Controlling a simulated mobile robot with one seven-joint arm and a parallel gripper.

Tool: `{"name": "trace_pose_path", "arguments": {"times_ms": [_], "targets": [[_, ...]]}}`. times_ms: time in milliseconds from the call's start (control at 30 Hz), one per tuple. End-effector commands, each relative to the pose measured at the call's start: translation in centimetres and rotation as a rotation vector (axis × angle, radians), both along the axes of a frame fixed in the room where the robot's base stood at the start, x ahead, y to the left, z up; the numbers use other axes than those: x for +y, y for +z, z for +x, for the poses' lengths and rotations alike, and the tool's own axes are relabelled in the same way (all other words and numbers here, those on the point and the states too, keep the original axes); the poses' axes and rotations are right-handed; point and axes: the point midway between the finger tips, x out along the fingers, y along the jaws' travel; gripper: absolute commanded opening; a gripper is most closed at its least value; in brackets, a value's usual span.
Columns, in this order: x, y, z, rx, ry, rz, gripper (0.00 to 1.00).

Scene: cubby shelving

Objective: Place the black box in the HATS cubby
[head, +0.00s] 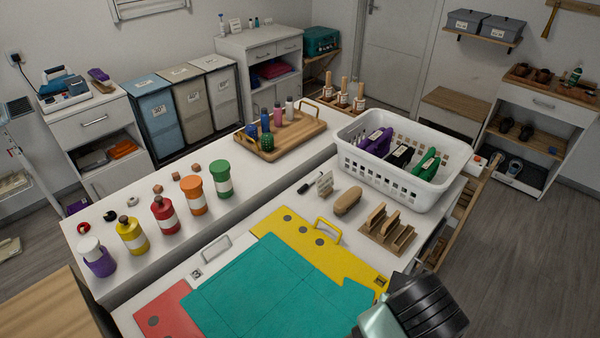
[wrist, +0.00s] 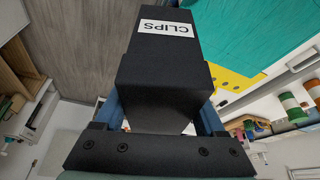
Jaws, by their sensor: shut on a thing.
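A black box (wrist: 165,75) with a white label reading CLIPS fills the middle of the wrist view. My gripper (wrist: 163,118) is shut on it, with a blue finger on each side of the box. The box hides most of what lies beyond it. In the head view my arm shows at the lower right, but the held box cannot be made out there. I can read no HATS label in either view, so I cannot tell where that cubby is.
A white basket (head: 355,165) holding purple, black and green things stands on the white worktop. A teal mat (head: 280,285), several bottles and a wooden tray (head: 268,147) also occupy the worktop. A low shelf unit (head: 535,125) stands at the right. Grey floor (head: 520,250) is open there.

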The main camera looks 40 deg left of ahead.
Motion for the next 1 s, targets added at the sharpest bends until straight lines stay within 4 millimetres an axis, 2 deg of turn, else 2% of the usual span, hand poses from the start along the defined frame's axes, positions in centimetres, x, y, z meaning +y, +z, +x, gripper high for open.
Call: {"name": "trace_pose_path", "arguments": {"times_ms": [167, 267, 367, 500, 600, 800, 1000], "targets": [[3.9, 2.5, 1.9, -0.003, 0.138, 0.001, 0.04], [8.1, 3.8, 2.3, -0.002, 0.277, 0.002, 0.04], [12.6, 4.1, 1.4, 0.002, 0.434, -0.002, 0.04], [18.3, 2.6, -1.7, 0.007, 0.647, -0.007, 0.04], [21.3, 0.9, -4.7, 0.008, 0.773, -0.008, 0.04], [25.3, -2.8, -11.0, 0.009, 0.975, -0.003, 0.04], [27.4, -6.5, -17.8, 0.007, 1.138, 0.001, 0.04]]}}
